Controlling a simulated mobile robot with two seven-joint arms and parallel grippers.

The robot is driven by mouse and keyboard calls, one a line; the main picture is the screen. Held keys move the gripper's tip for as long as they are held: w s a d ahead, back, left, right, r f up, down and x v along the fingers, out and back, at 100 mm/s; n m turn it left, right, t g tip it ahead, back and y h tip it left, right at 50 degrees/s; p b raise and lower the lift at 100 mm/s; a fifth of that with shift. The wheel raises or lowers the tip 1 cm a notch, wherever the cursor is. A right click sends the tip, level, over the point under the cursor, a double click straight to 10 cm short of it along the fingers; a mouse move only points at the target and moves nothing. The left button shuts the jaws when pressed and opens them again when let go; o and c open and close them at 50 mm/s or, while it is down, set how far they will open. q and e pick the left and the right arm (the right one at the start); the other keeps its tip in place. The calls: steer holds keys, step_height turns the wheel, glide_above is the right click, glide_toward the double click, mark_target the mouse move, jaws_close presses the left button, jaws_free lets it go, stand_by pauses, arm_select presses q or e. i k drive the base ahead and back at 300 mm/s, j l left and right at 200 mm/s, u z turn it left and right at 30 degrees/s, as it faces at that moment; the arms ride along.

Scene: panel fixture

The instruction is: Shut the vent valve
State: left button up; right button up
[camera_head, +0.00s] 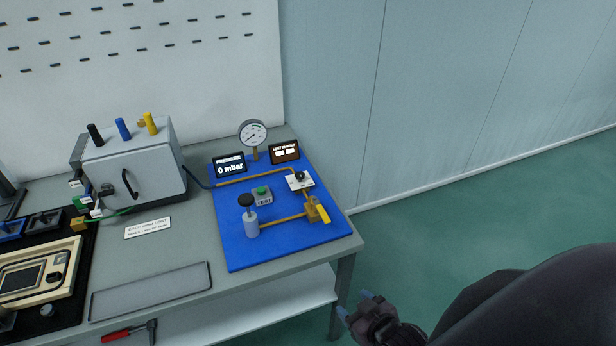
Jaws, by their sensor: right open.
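A blue board (285,250) lies on the right end of the grey bench. A brass valve (311,211) with a yellow lever (323,214) sits near the board's right edge, where brass pipes meet. The lever points toward the front right. A small black knob (299,175) stands on a white plate behind it. I cannot read which one is labelled vent. A display (230,168) reads 0 mbar. My right gripper (355,304) is open and empty, in front of the bench's right corner and apart from the board. My left gripper is not in view.
A pressure gauge (253,134), a green TEST button (262,191) and a black-topped grey cylinder (250,217) are on the board. A grey box (135,165) with coloured posts stands left. The floor (480,230) right of the bench is clear.

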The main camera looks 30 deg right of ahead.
mark_target(321, 209)
steer(key=z, duration=1.05)
